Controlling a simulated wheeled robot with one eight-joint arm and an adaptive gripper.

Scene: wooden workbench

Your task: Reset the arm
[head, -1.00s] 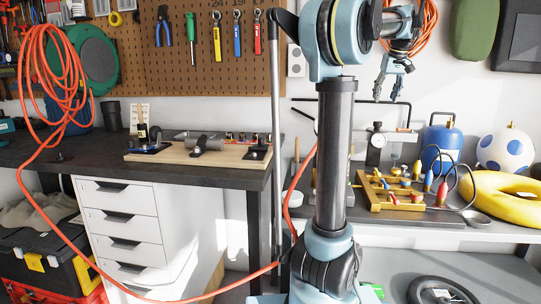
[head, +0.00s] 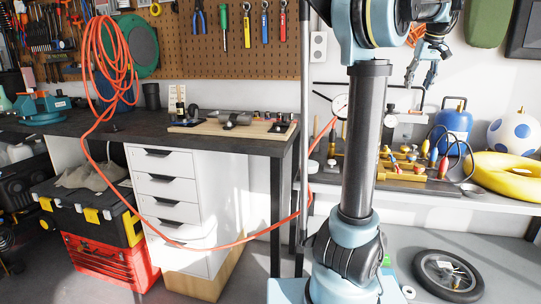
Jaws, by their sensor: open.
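My gripper (head: 421,74) is at the upper right of the head view, at the end of my raised blue and black arm. Its fingers hang downward, spread apart, with nothing between them.
A dark workbench (head: 70,126) with a wooden board (head: 205,128) is at left, over white drawers (head: 166,191). A shelf at right holds a blue tank (head: 454,122) and a yellow ring (head: 508,172). An orange hose (head: 96,146) hangs from the pegboard. A wheel (head: 447,276) lies lower right.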

